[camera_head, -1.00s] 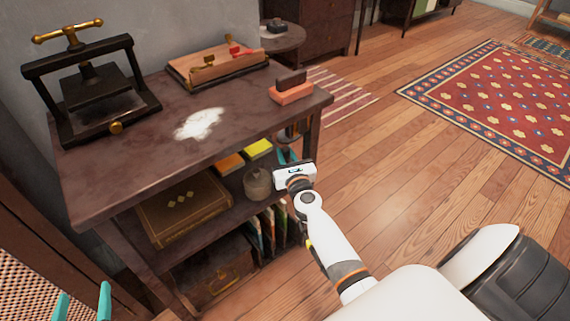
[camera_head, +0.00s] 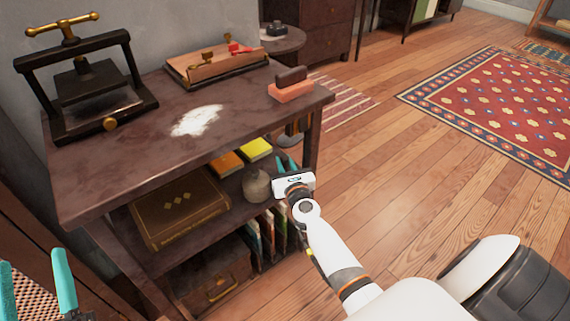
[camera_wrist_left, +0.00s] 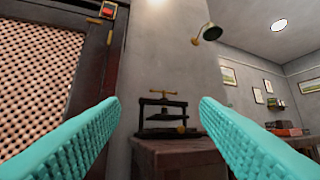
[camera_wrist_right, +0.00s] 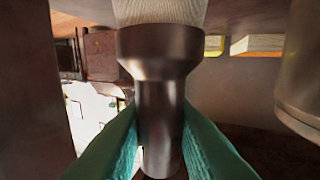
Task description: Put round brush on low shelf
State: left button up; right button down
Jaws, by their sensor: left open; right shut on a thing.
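The round brush (camera_wrist_right: 160,60) has a dark metallic handle and pale bristles that point up in the right wrist view. My right gripper (camera_wrist_right: 160,125) is shut on its handle. In the head view my right gripper (camera_head: 286,163) is at the right end of the dark shelf unit, below its top. The brush is hard to make out there. The middle shelf (camera_head: 225,212) and a lower shelf lie under the top; the bottom one is mostly hidden by what stands on it. My left gripper (camera_head: 35,292) is open and empty at the lower left; its teal fingers also show in the left wrist view (camera_wrist_left: 160,120).
A round jar (camera_head: 256,186), a brown book (camera_head: 180,208) and yellow and orange pads (camera_head: 256,149) occupy the middle shelf. Upright books (camera_head: 267,232) and a chest (camera_head: 213,280) are below. A press (camera_head: 90,85) and a pink block (camera_head: 291,91) stand on top.

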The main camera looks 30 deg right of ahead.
pick_arm(q)
jog(key=shift+s+r, duration=0.1)
jog(key=shift+r, duration=0.05)
pick_arm(e)
jog(key=shift+f, duration=0.1)
jog(key=c, duration=1.3)
grip_release()
pick_arm(q)
jog(key=shift+s+r+t, duration=0.15)
jog(key=shift+t, duration=0.25)
pick_arm(e)
jog(key=shift+o, duration=0.2)
